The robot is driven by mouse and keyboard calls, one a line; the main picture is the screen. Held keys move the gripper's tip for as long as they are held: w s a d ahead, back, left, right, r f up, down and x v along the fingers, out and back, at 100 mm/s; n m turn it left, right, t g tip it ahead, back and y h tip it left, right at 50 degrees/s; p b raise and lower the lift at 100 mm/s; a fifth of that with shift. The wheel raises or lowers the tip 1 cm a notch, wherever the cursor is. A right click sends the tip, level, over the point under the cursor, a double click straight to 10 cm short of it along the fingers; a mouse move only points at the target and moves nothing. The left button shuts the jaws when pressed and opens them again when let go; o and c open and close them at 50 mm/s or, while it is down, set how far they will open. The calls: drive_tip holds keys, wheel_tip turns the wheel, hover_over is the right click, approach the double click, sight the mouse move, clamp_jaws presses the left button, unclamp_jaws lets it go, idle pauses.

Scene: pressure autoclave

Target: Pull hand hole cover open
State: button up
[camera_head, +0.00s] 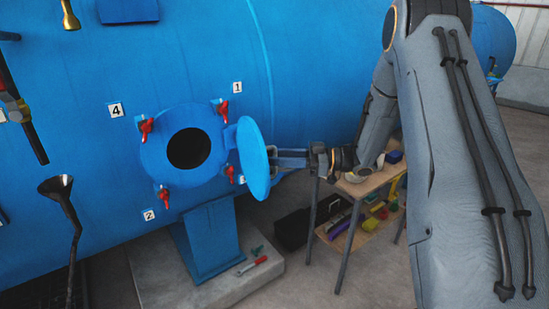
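The round blue hand hole cover (254,158) stands swung out to the right of its blue flange (158,155), seen nearly edge-on. The dark round opening (188,148) in the flange is uncovered. A hinge arm (230,136) joins the cover to the flange's right side. My gripper (277,159) is at the cover's right-hand side, touching or very close to it. Its fingertips are partly hidden behind the cover's edge, so I cannot tell whether they are closed on a handle.
Red clamps (147,128) sit around the flange beside numbered labels (116,110). A blue support (210,240) stands on a concrete plinth (235,285) below, with a red wrench (252,266) on it. A wooden workbench (368,183) with tools stands behind my arm. Pipes (66,215) rise at left.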

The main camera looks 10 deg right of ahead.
drive_tip(key=b+v, duration=0.2)
drive_tip(key=v, duration=0.5)
drive_tip(key=shift+d, duration=0.3)
drive_tip(key=shift+s, duration=0.1)
drive_tip(key=w+m+t+h, duration=0.7)
drive_tip(key=w+h, duration=0.2)
drive_tip(key=h, duration=0.2)
drive_tip(key=s+d+f+m+g+h, duration=0.2)
drive_tip(key=s+f+m+h, duration=0.1)
drive_tip(key=s, duration=0.3)
drive_tip(key=s+d+f+m+g+h, duration=0.1)
drive_tip(key=s+f+m+g+h, duration=0.1)
drive_tip(key=s+h, duration=0.3)
drive_tip(key=s+a+f+m+g, duration=0.1)
drive_tip(key=s+a+f+g, duration=0.1)
drive_tip(key=s, duration=0.9)
drive_tip(key=s+a+f+m+g+y, duration=0.1)
drive_tip(key=s+a+m+g, duration=0.1)
drive_tip(key=s, duration=0.9)
drive_tip(key=shift+s+a+f+g+y, duration=0.2)
drive_tip(key=shift+a+f+g+y, duration=0.25)
drive_tip(key=shift+g, duration=0.75)
